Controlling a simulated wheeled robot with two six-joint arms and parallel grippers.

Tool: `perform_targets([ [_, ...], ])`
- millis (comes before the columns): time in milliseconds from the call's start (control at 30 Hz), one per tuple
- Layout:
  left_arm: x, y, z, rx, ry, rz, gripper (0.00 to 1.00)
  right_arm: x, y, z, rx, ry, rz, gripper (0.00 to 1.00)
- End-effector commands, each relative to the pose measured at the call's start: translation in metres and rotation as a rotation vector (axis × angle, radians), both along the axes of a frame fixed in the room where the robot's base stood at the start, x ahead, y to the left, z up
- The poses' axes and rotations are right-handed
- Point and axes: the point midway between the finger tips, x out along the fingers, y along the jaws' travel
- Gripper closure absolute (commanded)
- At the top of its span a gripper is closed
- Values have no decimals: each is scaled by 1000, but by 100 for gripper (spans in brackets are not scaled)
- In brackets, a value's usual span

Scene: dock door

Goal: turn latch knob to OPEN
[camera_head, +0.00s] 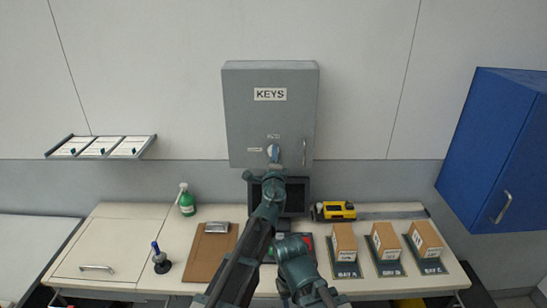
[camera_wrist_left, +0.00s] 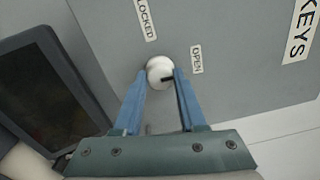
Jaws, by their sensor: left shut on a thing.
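The latch knob (camera_head: 273,152) is a pale round knob low on the front of the grey key cabinet (camera_head: 240,110). It also shows in the left wrist view (camera_wrist_left: 158,69), with a dark mark at its lower right edge. The OPEN label (camera_wrist_left: 196,59) is right of the knob there, and the LOCKED label (camera_wrist_left: 147,18) is above it. My left gripper (camera_wrist_left: 161,76) is shut on the knob, one blue finger on each side. In the head view my left gripper (camera_head: 274,166) reaches up to the knob from below. My right gripper is not visible.
A door handle (camera_head: 304,152) is just right of the knob. A dark monitor (camera_head: 295,195) stands below the cabinet. The bench holds a clipboard (camera_head: 216,245), a green bottle (camera_head: 187,204), a yellow tool (camera_head: 334,210) and boxes (camera_head: 385,240). A blue cabinet (camera_head: 490,150) hangs at right.

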Motion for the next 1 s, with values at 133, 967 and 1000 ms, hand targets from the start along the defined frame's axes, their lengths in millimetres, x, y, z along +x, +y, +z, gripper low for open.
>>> perform_targets([
  [133, 5, 1, 2, 14, -3, 5, 100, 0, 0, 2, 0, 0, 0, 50],
  [967, -2, 1, 0, 7, -1, 2, 31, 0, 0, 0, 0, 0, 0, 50],
  [1000, -5, 1, 0, 7, -1, 2, 31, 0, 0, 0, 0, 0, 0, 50],
])
